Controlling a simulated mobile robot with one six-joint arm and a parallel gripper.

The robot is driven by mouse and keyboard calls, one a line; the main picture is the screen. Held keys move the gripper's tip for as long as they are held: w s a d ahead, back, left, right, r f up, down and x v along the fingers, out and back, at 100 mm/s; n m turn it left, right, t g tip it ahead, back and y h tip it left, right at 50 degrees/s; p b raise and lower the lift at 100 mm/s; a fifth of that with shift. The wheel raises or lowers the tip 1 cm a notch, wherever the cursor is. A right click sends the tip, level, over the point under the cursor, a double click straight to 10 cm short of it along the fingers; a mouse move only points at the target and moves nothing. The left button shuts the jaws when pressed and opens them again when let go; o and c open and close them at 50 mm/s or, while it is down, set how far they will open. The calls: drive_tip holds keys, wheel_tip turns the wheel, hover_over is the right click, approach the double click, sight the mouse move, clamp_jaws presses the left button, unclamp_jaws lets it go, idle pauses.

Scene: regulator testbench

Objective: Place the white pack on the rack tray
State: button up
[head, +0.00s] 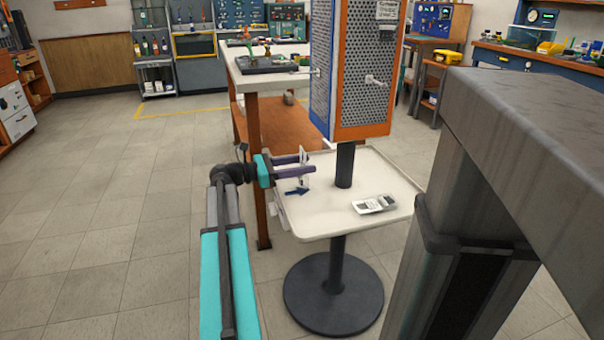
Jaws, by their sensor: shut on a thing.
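My gripper (308,165) is above the left part of the white rack tray (330,222), its two purple fingers pointing right. A thin, pale upright piece (303,157) shows at the fingertips and looks like the white pack, seen edge-on. The fingers are shut on it. It appears held over the tray, but I cannot tell how far its lower end is from the surface. The tray sits on a dark post with a round black base.
A white and grey item (374,204) lies on the tray's right part. An orange-framed perforated panel tower (363,70) rises over the tray. A white-topped bench (262,80) stands behind. Floor at left is clear.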

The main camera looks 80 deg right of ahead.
drive_tip(key=shift+f+b, duration=0.3)
drive_tip(key=shift+f, duration=0.6)
drive_tip(key=o, duration=1)
drive_tip(key=shift+f, duration=0.15)
drive_tip(key=shift+o, duration=0.2)
